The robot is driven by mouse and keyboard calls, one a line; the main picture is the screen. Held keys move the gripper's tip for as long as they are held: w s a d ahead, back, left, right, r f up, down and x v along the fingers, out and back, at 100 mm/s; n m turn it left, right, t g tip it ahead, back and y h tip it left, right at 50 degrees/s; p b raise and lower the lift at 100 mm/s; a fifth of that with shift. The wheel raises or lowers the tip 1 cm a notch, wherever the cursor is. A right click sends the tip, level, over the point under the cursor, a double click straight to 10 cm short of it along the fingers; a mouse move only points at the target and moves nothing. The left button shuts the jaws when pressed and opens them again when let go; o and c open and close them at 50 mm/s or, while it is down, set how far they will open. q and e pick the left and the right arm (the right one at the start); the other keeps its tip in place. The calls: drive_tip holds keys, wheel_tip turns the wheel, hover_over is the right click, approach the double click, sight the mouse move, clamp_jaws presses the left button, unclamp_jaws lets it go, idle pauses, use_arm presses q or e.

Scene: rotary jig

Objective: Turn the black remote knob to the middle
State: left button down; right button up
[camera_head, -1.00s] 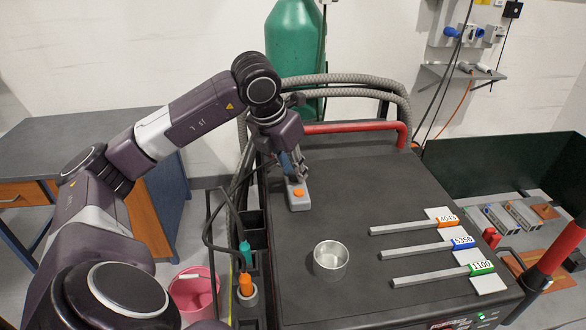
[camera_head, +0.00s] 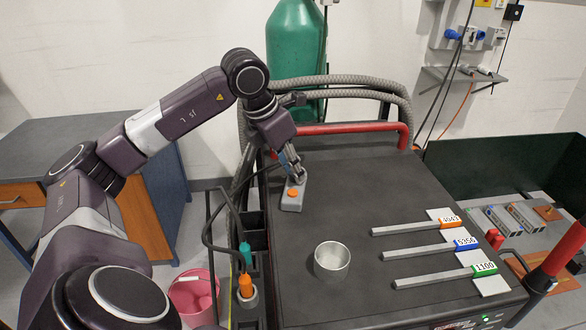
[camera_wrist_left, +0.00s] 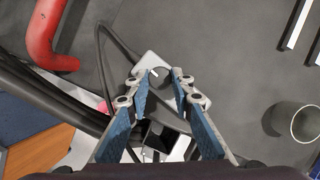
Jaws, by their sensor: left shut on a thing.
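The grey remote (camera_head: 292,199) with an orange button lies on the dark top of the machine, near its left edge. It also shows as a pale body in the left wrist view (camera_wrist_left: 150,61). My left gripper (camera_head: 299,178) points down at the far end of the remote. In the left wrist view my left gripper (camera_wrist_left: 160,79) has both blue-padded fingers around that end, shut on the black knob as far as I can tell. The knob is mostly hidden between the fingertips. My right gripper is not in view.
A metal cup (camera_head: 332,261) stands on the machine top in front of the remote. Several labelled grey rods (camera_head: 418,249) lie to its right. A red handle (camera_head: 356,128) runs along the back edge. Cables hang on the left, above a pink bucket (camera_head: 194,296).

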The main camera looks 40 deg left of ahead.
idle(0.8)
use_arm(q)
drive_tip(key=c, duration=1.7)
unclamp_jaws()
drive_tip(key=v, duration=1.2)
